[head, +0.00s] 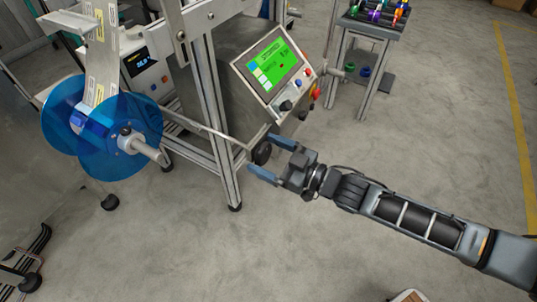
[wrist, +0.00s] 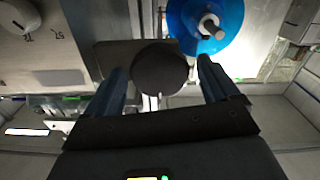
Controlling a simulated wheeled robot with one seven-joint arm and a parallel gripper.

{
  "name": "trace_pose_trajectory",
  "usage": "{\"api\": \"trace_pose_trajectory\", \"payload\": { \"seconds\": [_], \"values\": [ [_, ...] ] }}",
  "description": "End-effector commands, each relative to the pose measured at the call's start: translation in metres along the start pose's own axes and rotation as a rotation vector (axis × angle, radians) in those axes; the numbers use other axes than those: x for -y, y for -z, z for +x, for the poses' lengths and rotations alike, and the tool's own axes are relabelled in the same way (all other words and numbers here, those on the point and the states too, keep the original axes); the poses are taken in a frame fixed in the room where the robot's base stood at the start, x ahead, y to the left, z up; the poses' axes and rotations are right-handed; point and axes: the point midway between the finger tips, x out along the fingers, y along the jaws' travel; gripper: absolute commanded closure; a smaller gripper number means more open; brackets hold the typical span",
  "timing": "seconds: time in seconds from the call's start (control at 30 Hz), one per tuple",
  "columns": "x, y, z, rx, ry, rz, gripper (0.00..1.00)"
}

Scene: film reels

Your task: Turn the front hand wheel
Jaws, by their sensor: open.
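The front hand wheel appears to be the black round wheel (head: 262,153) low at the front of the machine frame, below the control panel. In the wrist view the black disc (wrist: 160,70) is seen face-on. My gripper (head: 260,153) is open, with its two blue-grey fingers on either side of the wheel. In the wrist view my gripper (wrist: 161,66) has one finger left and one right of the disc, with narrow gaps showing. I cannot tell how deep the wheel sits between them.
A control panel (head: 274,66) with a green screen and knobs is above the wheel. A blue film reel (head: 120,150) hangs on the left; it also shows in the wrist view (wrist: 185,18). An aluminium frame post (head: 226,160) stands left of my gripper. The floor in front is clear.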

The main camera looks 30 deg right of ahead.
Motion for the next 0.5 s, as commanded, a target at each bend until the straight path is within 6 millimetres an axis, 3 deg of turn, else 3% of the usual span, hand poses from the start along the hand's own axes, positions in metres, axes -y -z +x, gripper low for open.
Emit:
{"api": "trace_pose_trajectory", "payload": {
  "seconds": [0.07,0.5],
  "values": [
    [0.0000,0.0000,-0.0001,0.000,0.000,0.000,0.16],
    [0.0001,0.0001,-0.0003,0.000,0.000,0.000,0.58]
  ]
}}
